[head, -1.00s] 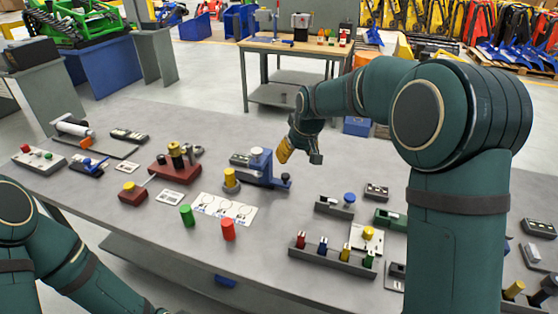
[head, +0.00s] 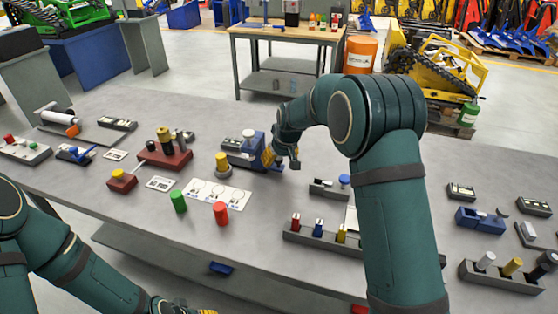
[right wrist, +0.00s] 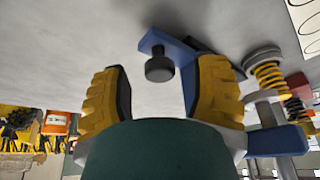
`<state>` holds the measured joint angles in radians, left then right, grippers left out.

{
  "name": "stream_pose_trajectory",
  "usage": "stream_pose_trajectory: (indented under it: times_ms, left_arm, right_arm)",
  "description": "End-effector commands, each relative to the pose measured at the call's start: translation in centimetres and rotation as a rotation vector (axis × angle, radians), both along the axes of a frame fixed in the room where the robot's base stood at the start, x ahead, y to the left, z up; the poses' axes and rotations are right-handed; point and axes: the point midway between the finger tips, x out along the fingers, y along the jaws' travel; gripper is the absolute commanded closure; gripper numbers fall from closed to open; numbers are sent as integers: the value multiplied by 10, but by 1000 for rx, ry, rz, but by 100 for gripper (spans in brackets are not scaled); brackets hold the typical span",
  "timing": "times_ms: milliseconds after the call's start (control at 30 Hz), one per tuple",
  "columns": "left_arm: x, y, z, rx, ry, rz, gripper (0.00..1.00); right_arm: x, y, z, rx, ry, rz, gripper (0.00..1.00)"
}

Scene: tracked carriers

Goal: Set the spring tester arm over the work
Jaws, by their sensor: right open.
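The spring tester (head: 255,146) is a blue device with a pale round top, standing on the bench in the head view. In the right wrist view its blue arm (right wrist: 185,47) carries a black knob (right wrist: 159,68). My right gripper (head: 282,160) is at the tester's right end. In the right wrist view its yellow fingers (right wrist: 160,95) are apart, with the knob in the gap just beyond them; I cannot tell whether they touch it. A yellow coil spring (right wrist: 268,76) with a grey cap is right of the fingers. My left gripper (head: 190,308) is mostly cut off at the bottom edge.
A white card with circles (head: 216,194) lies in front of the tester, with a green cylinder (head: 178,201) and a red cylinder (head: 221,213) nearby. A dark red fixture (head: 165,153) stands left. A rack of coloured pegs (head: 320,236) stands right, partly behind my right arm.

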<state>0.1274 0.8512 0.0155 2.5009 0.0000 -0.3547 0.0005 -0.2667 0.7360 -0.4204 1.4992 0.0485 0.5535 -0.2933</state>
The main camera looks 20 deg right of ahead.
Motion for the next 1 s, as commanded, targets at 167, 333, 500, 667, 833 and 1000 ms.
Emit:
stream_pose_trajectory:
  times_ms: [167,333,500,667,833,1000]
  left_arm:
    - [0,0,-2,0,-1,0,53]
    - [0,0,-1,0,-1,0,53]
    - [0,0,-1,0,-1,0,53]
    - [0,0,-1,0,-1,0,53]
    - [0,0,-1,0,-1,0,53]
    - [0,0,1,0,0,0,53]
  right_arm:
    - [3,0,-7,0,0,0,40]
    - [3,0,-7,0,-1,0,40]
    - [3,0,-7,0,-1,0,69]
    - [3,0,-7,0,-1,0,100]
    - [3,0,-7,-1,0,0,100]
    - [5,4,-7,0,0,1,100]
